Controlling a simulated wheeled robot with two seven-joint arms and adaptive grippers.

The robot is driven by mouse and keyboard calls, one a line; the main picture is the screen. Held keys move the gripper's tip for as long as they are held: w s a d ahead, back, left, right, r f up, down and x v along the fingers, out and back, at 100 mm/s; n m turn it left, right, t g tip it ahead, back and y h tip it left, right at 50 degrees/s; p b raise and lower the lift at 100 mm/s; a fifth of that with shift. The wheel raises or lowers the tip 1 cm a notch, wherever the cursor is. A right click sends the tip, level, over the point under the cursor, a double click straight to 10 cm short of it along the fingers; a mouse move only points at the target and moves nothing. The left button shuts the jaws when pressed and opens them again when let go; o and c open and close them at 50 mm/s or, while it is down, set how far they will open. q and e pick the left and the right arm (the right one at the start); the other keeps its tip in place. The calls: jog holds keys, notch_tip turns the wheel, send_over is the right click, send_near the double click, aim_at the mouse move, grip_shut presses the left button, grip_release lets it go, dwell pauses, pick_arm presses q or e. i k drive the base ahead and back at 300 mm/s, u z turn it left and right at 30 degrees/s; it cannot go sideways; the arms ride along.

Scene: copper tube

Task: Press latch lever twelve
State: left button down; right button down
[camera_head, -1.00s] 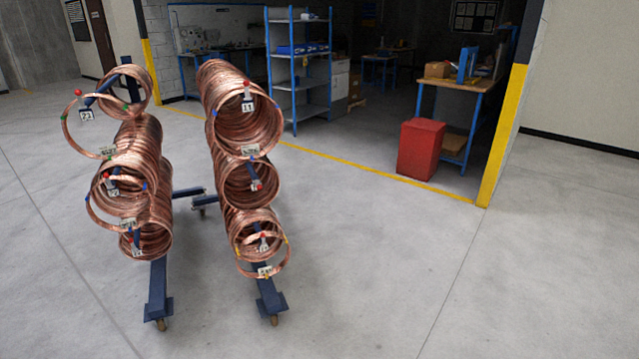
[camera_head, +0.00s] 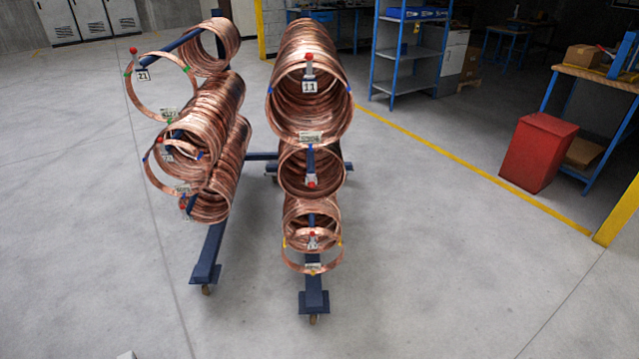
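A blue wheeled rack holds copper tube coils in two columns. The right column's top latch lever (camera_head: 309,66) has a red knob pointing up and a tag reading 11. Below it, the middle latch lever (camera_head: 310,168) has its red knob hanging down; its number is not readable. The lower left levers are partly hidden by coils. Neither gripper is in view.
The rack's blue feet (camera_head: 313,300) stand on casters. Open concrete floor lies in front and on both sides. A red bin (camera_head: 538,152) and a workbench stand at the right, a blue shelf (camera_head: 411,55) behind. A small pale tip (camera_head: 127,355) at the bottom edge is unclear.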

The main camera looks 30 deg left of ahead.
aim_at(312, 185)
jog(key=u, duration=0.4)
jog(key=i, duration=0.7)
jog(key=u, duration=1.25)
jog(key=i, duration=0.5)
jog(key=u, duration=0.4)
